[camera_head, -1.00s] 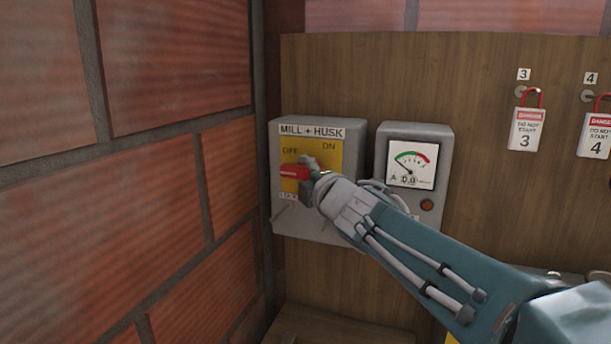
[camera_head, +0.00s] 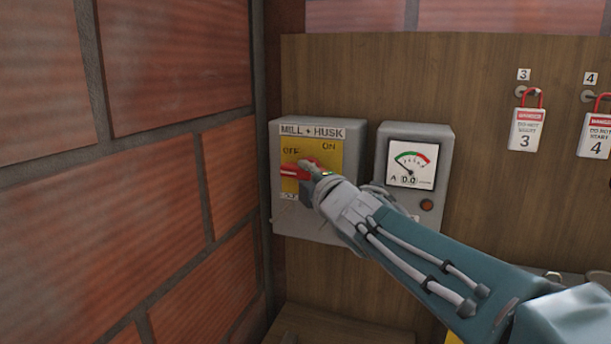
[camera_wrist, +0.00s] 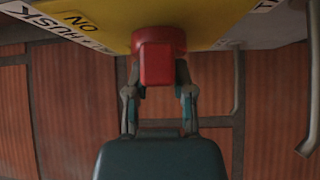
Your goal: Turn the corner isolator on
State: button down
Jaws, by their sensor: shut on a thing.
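The corner isolator is a grey box (camera_head: 352,134) labelled MILL + HUSK, beside the brick corner. Its yellow plate (camera_head: 333,155) carries OFF, ON and LOCK marks. The red handle (camera_head: 290,172) points left, below the OFF mark, in the head view. In the wrist view the red handle (camera_wrist: 157,62) stands out from the yellow plate between my two fingers. My gripper (camera_wrist: 158,92) is shut on the handle. In the head view my gripper (camera_head: 318,172) covers the handle's right part and hub.
A grey meter box (camera_head: 436,150) with a dial and a red lamp stands close right of the isolator, behind my arm. A brick wall (camera_head: 120,200) bounds the left.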

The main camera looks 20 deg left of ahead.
jog(key=shift+f+m+t, duration=0.3)
jog(key=shift+f, duration=0.05)
jog(key=shift+a+f+m+t+y, duration=0.15)
jog(key=shift+m+t+y, duration=0.35)
jog(key=shift+m+t, duration=1.8)
jog(key=shift+m, duration=0.5)
jog(key=shift+f, duration=0.1)
jog(key=shift+c, duration=2.4)
grip_release()
jog(key=shift+r, duration=0.2)
